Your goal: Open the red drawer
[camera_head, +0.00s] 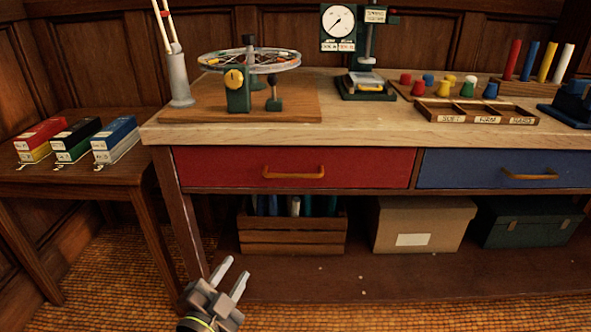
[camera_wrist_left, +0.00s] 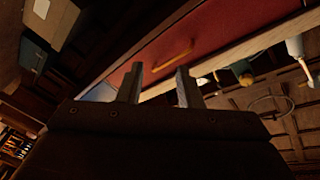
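The red drawer (camera_head: 350,167) is shut, set in the front of the wooden workbench on the left side. Its yellow-orange bar handle (camera_head: 293,172) sits at the middle of its front. My left gripper (camera_head: 233,275) is open and empty, below and to the left of the handle, in front of the bench's lower part. In the left wrist view the red drawer (camera_wrist_left: 215,28) and its handle (camera_wrist_left: 172,56) show beyond the two spread fingers (camera_wrist_left: 158,88), apart from them. My right gripper is in neither view.
A blue drawer (camera_head: 475,169) is to the right of the red one. A side table (camera_head: 80,179) with several small boxes stands at the left. Below the drawers are a wooden crate (camera_head: 292,236), a cardboard box (camera_head: 421,224) and a green box (camera_head: 527,223). The space before the red drawer looks clear.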

